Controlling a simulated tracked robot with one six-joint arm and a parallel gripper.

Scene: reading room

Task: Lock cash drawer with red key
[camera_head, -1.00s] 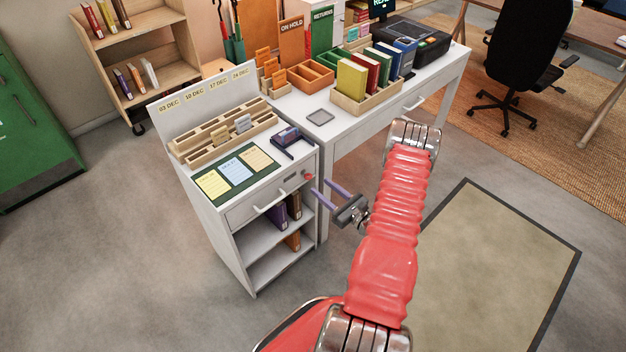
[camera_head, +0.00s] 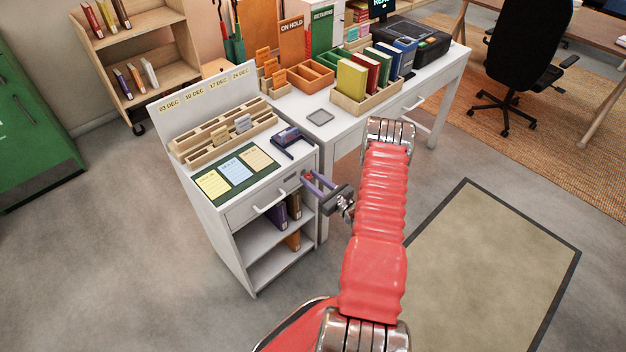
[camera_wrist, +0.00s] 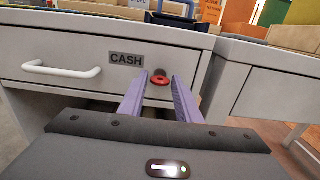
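The cash drawer (camera_wrist: 75,58) is at the top of a small white cabinet, with a white handle and a "CASH" label; its front looks flush with the cabinet. The red key (camera_wrist: 159,79) sits at the right of the drawer front, beside the label. In the head view the drawer (camera_head: 259,204) shows under the cabinet top. My gripper (camera_wrist: 159,85) has two purple fingers, apart, one on each side of the key in the picture. In the head view my gripper (camera_head: 312,183) is at the drawer's right end. I cannot tell whether the fingers touch the key.
A white desk (camera_head: 345,125) stands right of the cabinet, bearing a book crate (camera_head: 368,101). The cabinet top holds a wooden card rack (camera_head: 222,133) and a dark stamp-like device (camera_head: 290,142). Open floor lies in front, with a beige mat (camera_head: 490,265) at right.

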